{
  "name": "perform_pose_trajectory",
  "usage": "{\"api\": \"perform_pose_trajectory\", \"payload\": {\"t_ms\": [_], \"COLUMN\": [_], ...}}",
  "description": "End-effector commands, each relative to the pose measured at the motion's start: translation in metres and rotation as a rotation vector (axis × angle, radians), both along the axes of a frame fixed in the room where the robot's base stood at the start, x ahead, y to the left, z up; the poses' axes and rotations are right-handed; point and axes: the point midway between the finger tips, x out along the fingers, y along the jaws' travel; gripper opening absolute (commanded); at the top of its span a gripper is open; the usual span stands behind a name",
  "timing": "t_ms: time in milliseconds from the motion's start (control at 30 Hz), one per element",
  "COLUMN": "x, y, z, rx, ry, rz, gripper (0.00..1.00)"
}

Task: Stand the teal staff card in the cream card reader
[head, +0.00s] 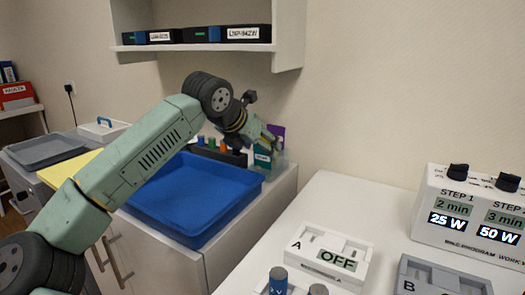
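A small teal item with a white label (263,158) shows beyond the blue tray, just below my gripper (268,138). I cannot tell whether it is the staff card, or whether it touches my gripper. My gripper is small and partly hidden by my wrist, and its fingers are too unclear to read as open or shut. I cannot make out a cream card reader for certain in the head view.
A blue tray (171,215) lies on the cabinet beneath my arm, with a row of small bottles (222,150) behind it. A shelf (190,46) hangs above. At right are unit A (310,277), grey unit B (440,282) and a cream two-step control box (437,212).

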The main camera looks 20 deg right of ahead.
Motion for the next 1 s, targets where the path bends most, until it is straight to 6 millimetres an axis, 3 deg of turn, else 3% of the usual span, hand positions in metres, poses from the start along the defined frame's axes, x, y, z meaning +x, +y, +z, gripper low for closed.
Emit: {"api": "perform_pose_trajectory", "payload": {"t_ms": [200,1000], "x": [0.0000,-0.0002], "y": [0.0000,0.0001], "z": [0.0002,0.0008], "rx": [0.000,0.000], "ry": [0.000,0.000], "rz": [0.000,0.000], "gripper": [0.60,0.35]}}
